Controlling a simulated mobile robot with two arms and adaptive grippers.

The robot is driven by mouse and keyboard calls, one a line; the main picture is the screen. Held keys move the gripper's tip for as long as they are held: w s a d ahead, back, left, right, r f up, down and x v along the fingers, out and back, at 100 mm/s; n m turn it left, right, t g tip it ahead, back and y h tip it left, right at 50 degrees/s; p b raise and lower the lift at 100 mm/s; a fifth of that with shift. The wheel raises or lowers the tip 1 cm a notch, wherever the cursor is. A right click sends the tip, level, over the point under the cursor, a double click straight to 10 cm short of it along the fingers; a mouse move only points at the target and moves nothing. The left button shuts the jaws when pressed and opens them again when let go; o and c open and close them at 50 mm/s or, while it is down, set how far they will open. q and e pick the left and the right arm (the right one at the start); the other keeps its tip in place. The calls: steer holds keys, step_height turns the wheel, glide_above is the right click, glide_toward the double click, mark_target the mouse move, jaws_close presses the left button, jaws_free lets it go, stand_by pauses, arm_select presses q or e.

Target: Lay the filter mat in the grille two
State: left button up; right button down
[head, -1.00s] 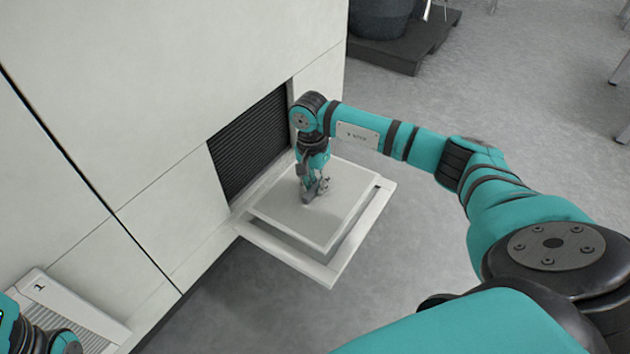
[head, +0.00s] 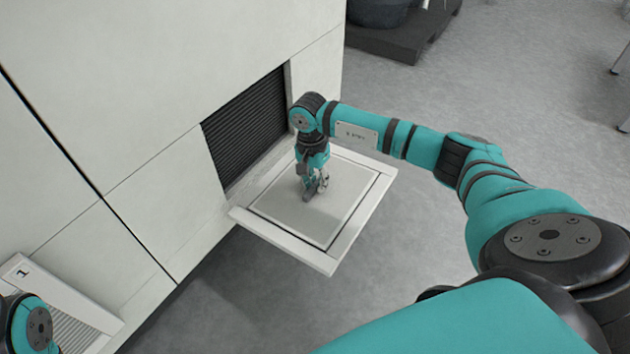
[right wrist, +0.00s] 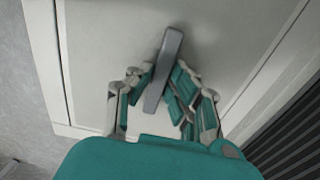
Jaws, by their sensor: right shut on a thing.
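The filter mat (head: 322,217) is a pale square panel with a grey grip bar (right wrist: 166,62) on top. It lies inside the white frame of the folded-down grille (head: 357,222), roughly parallel to it, with a thin dark gap around its edges. I cannot tell whether it touches the bottom. My right gripper (head: 315,194) points down over the mat's middle. In the right wrist view its fingers (right wrist: 160,92) are shut on the grip bar. My left gripper is outside the picture; only part of my left arm shows at lower left.
A black-ribbed opening (head: 245,128) in the white cabinet (head: 170,60) is right behind the grille. Another open grille marked 1 (head: 62,300) is at lower left. A dark pallet (head: 410,40) stands at the back.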

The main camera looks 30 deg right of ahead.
steer(key=c, duration=1.2)
jaws_free()
steer(key=shift+r, duration=0.1)
steer(key=r, duration=1.1)
steer(key=shift+w+a+r, duration=0.15)
steer(key=shift+w+r, duration=0.25)
